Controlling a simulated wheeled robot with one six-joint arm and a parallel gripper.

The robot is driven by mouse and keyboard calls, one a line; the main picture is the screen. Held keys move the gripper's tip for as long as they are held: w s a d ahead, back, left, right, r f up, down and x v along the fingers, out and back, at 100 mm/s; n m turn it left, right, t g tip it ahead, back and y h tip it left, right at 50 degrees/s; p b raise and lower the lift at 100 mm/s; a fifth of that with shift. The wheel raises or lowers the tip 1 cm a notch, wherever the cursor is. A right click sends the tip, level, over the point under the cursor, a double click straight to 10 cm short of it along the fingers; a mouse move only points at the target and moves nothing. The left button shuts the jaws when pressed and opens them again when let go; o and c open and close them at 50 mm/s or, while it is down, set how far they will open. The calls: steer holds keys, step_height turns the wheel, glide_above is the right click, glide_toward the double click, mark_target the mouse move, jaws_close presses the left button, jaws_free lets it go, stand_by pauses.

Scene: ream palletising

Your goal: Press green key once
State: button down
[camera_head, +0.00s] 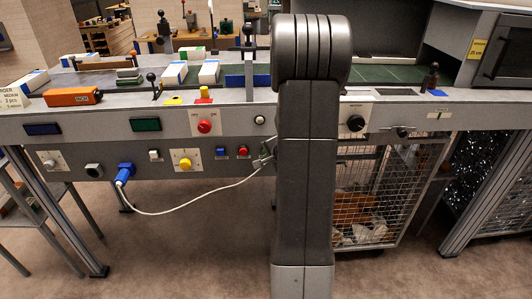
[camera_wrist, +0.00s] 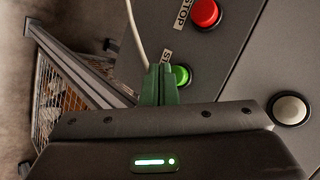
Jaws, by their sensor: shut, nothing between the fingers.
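A round green key (camera_wrist: 181,75) is on the grey panel in the wrist view, partly covered by my fingers. My gripper (camera_wrist: 160,70) shows there as two dark green fingers held together with nothing between them. The fingertips are right beside the key on its left side in the picture. I cannot tell whether they touch it. In the head view my arm stands in front of the panel, and I cannot make out the green key there.
A red button (camera_wrist: 205,13) with a STOP label and a pale round knob (camera_wrist: 290,108) are near the key. A white cable (camera_head: 200,209) hangs from a blue plug (camera_head: 124,174). A wire cage cart (camera_head: 362,195) stands under the bench. Packs (camera_head: 209,72) lie on the bench.

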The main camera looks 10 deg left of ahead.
steer(key=shift+w, duration=0.15)
steer(key=shift+w+a, duration=0.1)
steer(key=shift+w, duration=0.15)
steer(key=shift+w+a, duration=0.15)
steer(key=shift+w, duration=0.25)
stand_by(0.9)
steer(key=shift+s+d+b, duration=0.25)
steer(key=shift+s+b, duration=0.3)
steer(key=shift+s, duration=0.25)
steer(key=shift+s, duration=0.1)
steer(key=s+b, duration=0.1)
steer(key=s, duration=0.1)
steer(key=s+d+b, duration=0.1)
steer(key=s, duration=0.1)
steer(key=shift+s+d+b, duration=0.2)
steer(key=shift+s+b, duration=0.1)
